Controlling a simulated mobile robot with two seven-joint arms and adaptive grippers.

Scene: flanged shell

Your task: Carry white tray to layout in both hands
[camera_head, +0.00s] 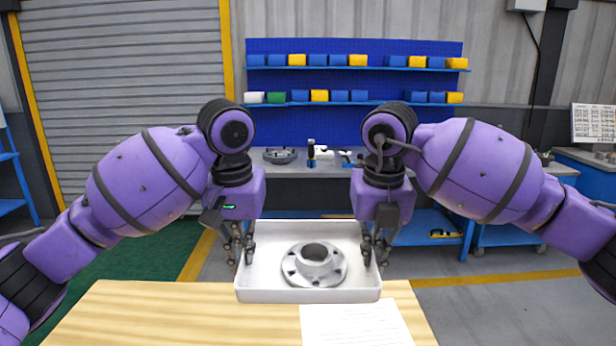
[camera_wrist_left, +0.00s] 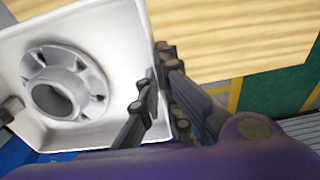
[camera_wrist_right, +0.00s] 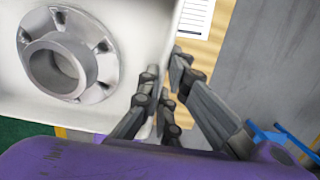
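The white tray (camera_head: 308,296) is level in the middle of the head view, at the far edge of the wooden table. A grey flanged shell (camera_head: 315,266) sits in it, flange down with its round opening up. My left gripper (camera_head: 243,258) is at the tray's left wall, its fingers on either side of the rim (camera_wrist_left: 158,85). My right gripper (camera_head: 376,258) grips the right wall the same way (camera_wrist_right: 163,95). Both look closed on the rim. I cannot tell whether the tray's underside touches the table.
A white printed sheet (camera_head: 356,324) lies on the wooden table (camera_head: 170,315), in front of the tray. The table's left part is clear. Behind stand a grey workbench (camera_head: 270,170) with parts and blue shelves (camera_head: 352,103) with several bins. A blue cart (camera_head: 497,232) stands at right.

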